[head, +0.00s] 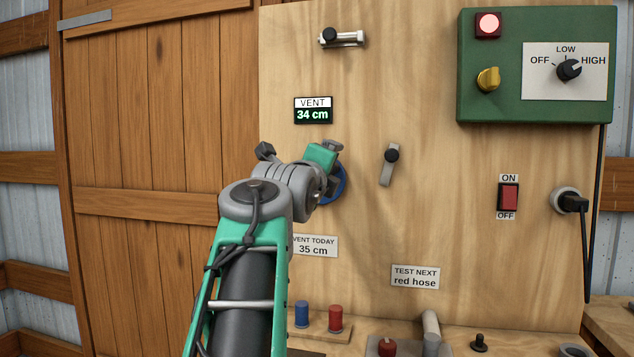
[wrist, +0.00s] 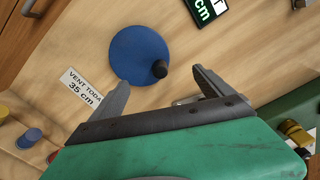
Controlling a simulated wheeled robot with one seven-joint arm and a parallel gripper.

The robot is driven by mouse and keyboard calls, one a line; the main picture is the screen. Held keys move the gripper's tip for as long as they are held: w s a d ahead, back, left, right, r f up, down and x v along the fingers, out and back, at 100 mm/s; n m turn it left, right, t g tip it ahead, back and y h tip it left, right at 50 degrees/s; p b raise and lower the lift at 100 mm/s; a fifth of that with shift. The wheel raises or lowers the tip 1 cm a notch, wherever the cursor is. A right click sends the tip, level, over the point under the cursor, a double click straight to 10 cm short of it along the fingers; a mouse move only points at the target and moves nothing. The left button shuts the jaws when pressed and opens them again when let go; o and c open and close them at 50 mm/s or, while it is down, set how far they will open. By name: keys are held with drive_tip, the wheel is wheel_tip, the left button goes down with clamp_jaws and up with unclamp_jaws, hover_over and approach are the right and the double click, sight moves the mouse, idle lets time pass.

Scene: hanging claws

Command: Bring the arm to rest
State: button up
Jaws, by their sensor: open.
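My arm reaches up from the bottom of the head view toward the wooden panel. My gripper (head: 333,150) is at its end, in front of the blue wheel (head: 340,186), which it partly hides. In the wrist view my gripper (wrist: 160,80) has its two grey fingers spread wide, with nothing between them. The blue wheel (wrist: 135,50) with its black knob (wrist: 160,69) shows just beyond the fingertips. I cannot tell how large the gap to the knob is.
The vent display (head: 313,114) reads 34 cm; a label (head: 314,246) reads "VENT TODAY 35 cm". A lever (head: 389,165), a red switch (head: 508,197) and a green box (head: 480,100) with a lit red lamp are to the right. Blue (head: 302,313) and red (head: 335,318) cylinders stand below.

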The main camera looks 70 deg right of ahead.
drive_tip(key=w+a+f+n+t+y+p, duration=0.25)
drive_tip(key=w+a+n+p, duration=0.3)
drive_tip(key=w, duration=0.35)
drive_tip(key=w+a+f+n+t+y+p, duration=0.2)
drive_tip(key=w+a+f+n+y+p, duration=0.3)
drive_tip(key=w, duration=0.3)
drive_tip(key=w+a+f+n+y+p, duration=0.2)
drive_tip(key=w+a+f+n, duration=0.1)
drive_tip(key=a+n, duration=0.25)
drive_tip(key=w+a+f+n+y+p, duration=0.1)
drive_tip(key=w+a+f+n+p, duration=0.1)
drive_tip(key=w+a+n, duration=0.35)
drive_tip(key=s+a+f+n+y+p, duration=0.1)
drive_tip(key=a+f+n+y+p, duration=0.15)
drive_tip(key=a, duration=0.45)
drive_tip(key=s+a+f+n+y+p, duration=0.1)
drive_tip(key=a+f+n+y+p, duration=0.15)
drive_tip(key=a, duration=0.45)
drive_tip(key=s+a+f+n+g+y+p, duration=0.1)
drive_tip(key=s+a+f+n+g+p, duration=0.1)
drive_tip(key=a+n, duration=0.4)
drive_tip(key=s+a+f+n+g+y+p, duration=0.1)
drive_tip(key=s+a+f+n+p, duration=0.3)
drive_tip(key=a, duration=0.6)
drive_tip(key=s+f+n+g, duration=0.1)
drive_tip(key=s+f+n, duration=0.1)
drive_tip(key=s, duration=0.1)
drive_tip(key=shift+s+a+f, duration=0.15)
drive_tip(key=shift+s+f, duration=0.15)
drive_tip(key=shift+f, duration=0.05)
